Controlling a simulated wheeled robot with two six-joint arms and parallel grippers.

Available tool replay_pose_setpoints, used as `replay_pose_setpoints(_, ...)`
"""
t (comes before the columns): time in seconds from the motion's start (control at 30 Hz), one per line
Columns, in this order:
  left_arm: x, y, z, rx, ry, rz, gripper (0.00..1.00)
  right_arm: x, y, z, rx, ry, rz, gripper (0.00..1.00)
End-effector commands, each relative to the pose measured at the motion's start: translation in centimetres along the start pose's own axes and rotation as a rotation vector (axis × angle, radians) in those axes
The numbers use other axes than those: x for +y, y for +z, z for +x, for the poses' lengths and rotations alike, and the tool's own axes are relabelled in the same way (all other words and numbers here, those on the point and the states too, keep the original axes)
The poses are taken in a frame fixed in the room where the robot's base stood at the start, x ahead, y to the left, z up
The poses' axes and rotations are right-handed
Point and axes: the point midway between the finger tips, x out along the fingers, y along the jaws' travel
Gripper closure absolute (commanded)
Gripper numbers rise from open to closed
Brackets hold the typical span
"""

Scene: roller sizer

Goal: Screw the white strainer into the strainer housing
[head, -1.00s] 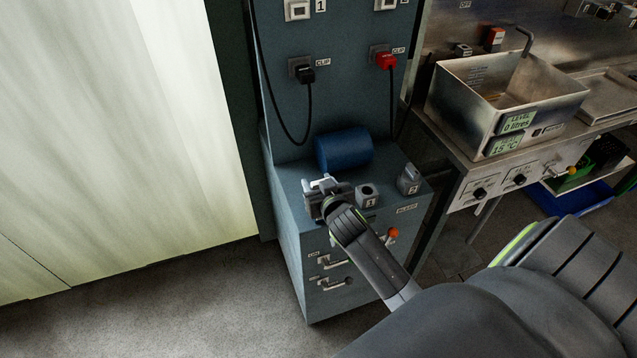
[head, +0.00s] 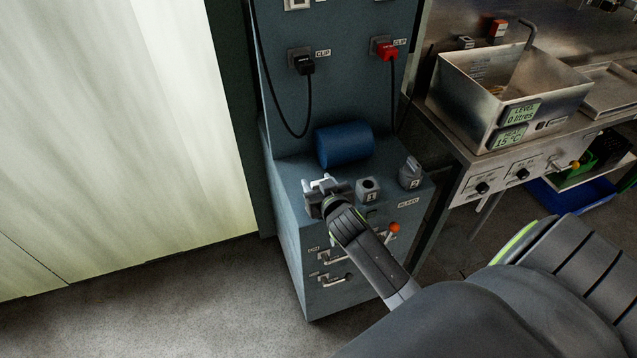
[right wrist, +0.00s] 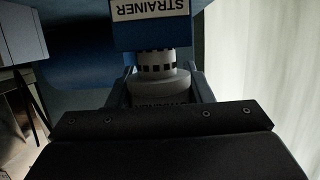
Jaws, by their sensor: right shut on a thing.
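The white strainer (right wrist: 157,66) shows in the right wrist view as a pale cylinder with a ring of dark slots and a wider collar. My right gripper (right wrist: 161,92) is shut on that collar, one finger on each side. The strainer housing (right wrist: 150,30) is a blue block with an upside-down "STRAINER" label, right at the slotted end. I cannot tell whether the slotted end is inside the housing or how far. In the head view my right gripper (head: 322,188) is at the cabinet top's left front edge, hiding most of the strainer there. My left gripper is not in view.
A blue cylinder (head: 343,145) lies at the back of the cabinet top. Grey parts marked 1 (head: 369,188) and 2 (head: 410,175) stand right of my gripper. An orange-knobbed lever (head: 394,228) juts from the front. A metal tank (head: 480,115) stands on the right bench.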

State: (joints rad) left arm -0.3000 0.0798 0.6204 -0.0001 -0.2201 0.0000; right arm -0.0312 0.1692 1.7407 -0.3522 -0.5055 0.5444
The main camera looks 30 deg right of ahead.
Motion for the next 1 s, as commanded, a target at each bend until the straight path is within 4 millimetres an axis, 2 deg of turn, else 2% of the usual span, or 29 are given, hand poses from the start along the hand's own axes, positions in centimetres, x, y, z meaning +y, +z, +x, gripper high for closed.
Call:
replay_pose_setpoints(0.8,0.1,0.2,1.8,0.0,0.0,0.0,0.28,0.0,2.0,0.6,0.001,0.0,0.0,0.77)
replay_pose_setpoints(0.83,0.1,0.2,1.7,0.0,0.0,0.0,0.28,0.0,1.9,0.6,0.001,0.0,0.0,0.5)
replay_pose_setpoints(1.0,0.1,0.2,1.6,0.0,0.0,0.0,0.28,0.0,1.9,0.6,0.001,0.0,0.0,0.28)
